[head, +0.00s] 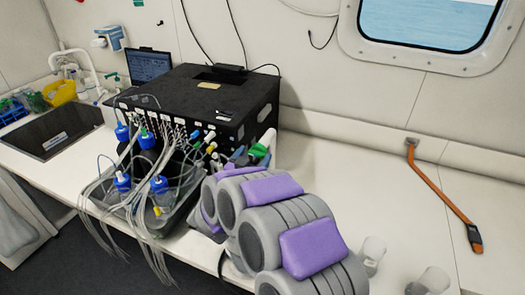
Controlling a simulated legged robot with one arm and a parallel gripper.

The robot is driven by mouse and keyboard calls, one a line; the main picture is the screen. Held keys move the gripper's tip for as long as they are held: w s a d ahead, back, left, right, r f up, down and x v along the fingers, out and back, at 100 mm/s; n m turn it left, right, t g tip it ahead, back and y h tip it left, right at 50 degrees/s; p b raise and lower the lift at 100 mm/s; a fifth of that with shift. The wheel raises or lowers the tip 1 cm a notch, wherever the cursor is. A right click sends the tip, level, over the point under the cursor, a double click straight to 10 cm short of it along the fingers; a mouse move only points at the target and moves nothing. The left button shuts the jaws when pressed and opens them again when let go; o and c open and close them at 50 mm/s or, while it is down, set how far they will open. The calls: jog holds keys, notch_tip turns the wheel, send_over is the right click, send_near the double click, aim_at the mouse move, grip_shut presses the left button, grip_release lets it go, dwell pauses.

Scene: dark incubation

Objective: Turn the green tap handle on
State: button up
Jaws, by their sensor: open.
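A white arched tap (88,62) stands at the sink on the far left of the head view. A small green handle (116,77) shows to the right of the tap, near the laptop; its exact position is too small to tell. My gripper (251,155) seems to show only in part beyond my grey and purple arm, near the front right corner of the black box. Its jaws are open, and I see nothing held in them. It is well to the right of the tap and apart from it.
A black box (205,95) with many tubes and a tray of blue-capped bottles (159,186) stands between my arm and the sink (55,132). A yellow container (61,92) is behind the sink. Clear cups (372,250) stand at right. An orange strap (440,190) lies on the right bench.

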aim_at(255, 155)
jog(key=shift+b+x, duration=0.3)
jog(key=shift+x, duration=1.7)
jog(key=shift+s, duration=0.1)
jog(key=shift+c, duration=0.4)
